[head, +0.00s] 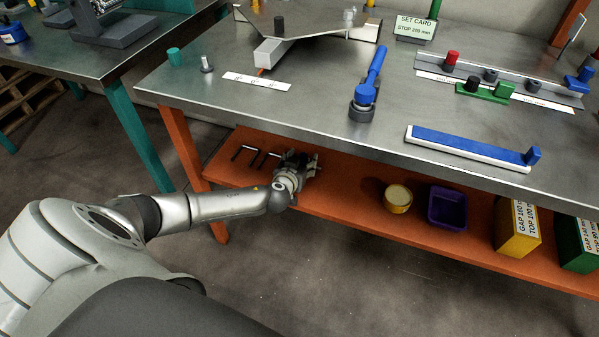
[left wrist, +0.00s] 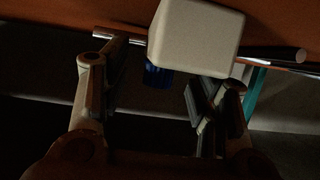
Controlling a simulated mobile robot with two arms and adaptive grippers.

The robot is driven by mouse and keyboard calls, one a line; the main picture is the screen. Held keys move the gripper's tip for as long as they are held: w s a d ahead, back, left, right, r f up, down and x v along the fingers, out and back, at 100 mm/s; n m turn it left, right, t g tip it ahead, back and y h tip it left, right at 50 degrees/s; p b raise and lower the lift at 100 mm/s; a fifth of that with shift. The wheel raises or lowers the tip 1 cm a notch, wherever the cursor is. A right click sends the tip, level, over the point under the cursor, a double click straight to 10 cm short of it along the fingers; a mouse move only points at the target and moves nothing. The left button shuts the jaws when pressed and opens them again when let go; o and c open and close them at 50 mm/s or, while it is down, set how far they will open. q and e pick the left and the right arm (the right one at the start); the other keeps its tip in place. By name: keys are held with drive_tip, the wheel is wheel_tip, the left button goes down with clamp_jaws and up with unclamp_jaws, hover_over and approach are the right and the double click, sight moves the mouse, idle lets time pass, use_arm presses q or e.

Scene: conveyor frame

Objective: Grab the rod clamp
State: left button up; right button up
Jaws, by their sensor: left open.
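The rod clamp appears as a pale block (left wrist: 195,38) with a blue part (left wrist: 158,76) under it, in the left wrist view. A metal rod (left wrist: 272,54) shows on both sides of the block. My left gripper (left wrist: 155,90) is open, one finger on each side of the blue part, with gaps to it. I cannot tell how deep the clamp sits between the fingers. In the head view my left gripper (head: 303,163) is over the orange lower shelf (head: 345,200), under the table edge, and hides most of the clamp. My right gripper is not in view.
Black hooked bars (head: 247,153) lie left of the gripper on the shelf. A yellow round container (head: 398,198), a purple bin (head: 447,208) and yellow (head: 517,229) and green boxes (head: 575,243) stand to the right. The steel tabletop (head: 300,105) overhangs the shelf.

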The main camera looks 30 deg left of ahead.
use_arm(q)
drive_tip(key=shift+c, duration=0.4)
drive_tip(key=c, duration=1.1)
drive_tip(key=shift+c, duration=0.2)
